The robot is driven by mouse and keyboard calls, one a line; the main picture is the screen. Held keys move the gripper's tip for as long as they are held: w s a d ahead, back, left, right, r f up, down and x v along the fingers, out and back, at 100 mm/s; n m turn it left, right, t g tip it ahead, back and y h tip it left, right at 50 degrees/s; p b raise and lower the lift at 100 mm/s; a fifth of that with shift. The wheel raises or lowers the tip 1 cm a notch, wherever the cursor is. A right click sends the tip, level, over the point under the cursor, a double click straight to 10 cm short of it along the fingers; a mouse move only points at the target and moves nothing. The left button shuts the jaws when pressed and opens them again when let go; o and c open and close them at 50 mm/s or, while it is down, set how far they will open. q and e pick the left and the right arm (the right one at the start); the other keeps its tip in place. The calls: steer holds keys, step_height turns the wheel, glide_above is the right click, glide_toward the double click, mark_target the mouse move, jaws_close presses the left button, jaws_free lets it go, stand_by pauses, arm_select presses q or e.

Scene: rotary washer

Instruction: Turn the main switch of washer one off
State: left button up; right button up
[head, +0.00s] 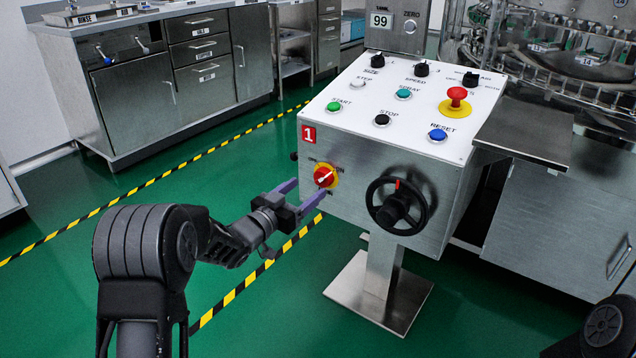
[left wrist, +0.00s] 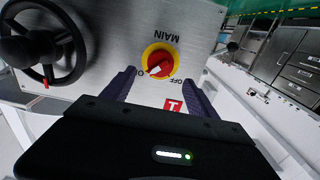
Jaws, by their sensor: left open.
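The main switch (head: 325,176) is a red rotary knob on a yellow disc, on the front face of the washer-one control box. In the left wrist view the switch (left wrist: 159,62) appears upside down, with MAIN and OFF lettering beside it. Its white mark points to the upper right in the head view, away from the OFF label and towards a partly hidden label. My left gripper (head: 307,191) is open and empty, just in front of the switch. In the left wrist view its two fingers point at the knob from either side, apparently without touching it. My right gripper is not visible.
A black handwheel (head: 397,205) is right of the switch. The sloped white panel (head: 372,103) above carries several buttons, including a red emergency button (head: 456,97). A red "1" label (head: 309,134) is above the switch. A steel cabinet (head: 150,80) stands behind left; the green floor between is clear.

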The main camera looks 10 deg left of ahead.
mark_target(319, 179)
arm_select(q)
steer(key=b+x, duration=0.1)
steer(key=x, duration=0.4)
steer(key=shift+w+f, duration=0.1)
steer(key=shift+w+d+b, duration=0.2)
steer(key=shift+w+b, duration=0.1)
steer(key=shift+w, duration=0.15)
steer(key=shift+c, duration=0.2)
steer(key=c, duration=1.3)
